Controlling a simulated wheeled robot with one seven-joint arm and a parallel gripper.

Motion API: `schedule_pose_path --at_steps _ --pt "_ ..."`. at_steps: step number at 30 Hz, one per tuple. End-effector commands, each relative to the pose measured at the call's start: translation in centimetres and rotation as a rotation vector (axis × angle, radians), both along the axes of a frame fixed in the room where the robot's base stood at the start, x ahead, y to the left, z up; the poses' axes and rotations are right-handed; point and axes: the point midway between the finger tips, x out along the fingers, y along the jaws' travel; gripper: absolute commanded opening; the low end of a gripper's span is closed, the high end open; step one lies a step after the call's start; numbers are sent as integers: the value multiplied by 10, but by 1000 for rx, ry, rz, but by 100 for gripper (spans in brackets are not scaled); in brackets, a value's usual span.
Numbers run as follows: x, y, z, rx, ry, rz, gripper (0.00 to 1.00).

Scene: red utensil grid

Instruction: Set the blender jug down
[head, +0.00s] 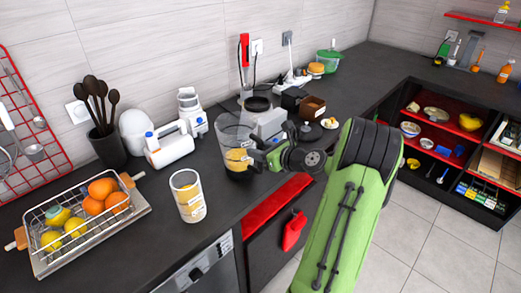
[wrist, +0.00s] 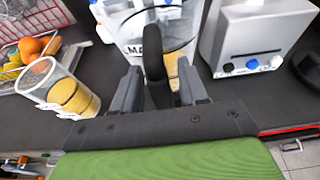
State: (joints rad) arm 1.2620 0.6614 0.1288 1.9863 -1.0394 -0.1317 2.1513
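The blender jug (head: 233,132) is clear, with yellow contents low inside and a black handle. In the wrist view the jug (wrist: 183,45) stands straight ahead, its handle running between my fingers. My gripper (head: 262,156) comes from the right and its fingers lie close on both sides of the handle; in the wrist view the gripper (wrist: 160,92) looks shut on it. The jug looks upright, over the dark counter (head: 150,215). I cannot tell whether its bottom touches the counter.
The grey blender base (head: 270,122) stands just behind and right of the jug. A clear cup with yellow contents (head: 188,196) stands to the left, near the front edge. A wire fruit basket (head: 82,218) and a white appliance (head: 168,150) are further left.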

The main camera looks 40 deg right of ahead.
Motion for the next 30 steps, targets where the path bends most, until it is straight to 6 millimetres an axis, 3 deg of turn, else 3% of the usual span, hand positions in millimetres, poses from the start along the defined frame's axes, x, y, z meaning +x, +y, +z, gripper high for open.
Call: schedule_pose_path --at_steps 11,24,30 --pt "-3 -1 4 -1 0 -2 50" --pt "-101 -4 36 0 1 -4 50" --pt "-115 -3 40 0 0 -1 50"
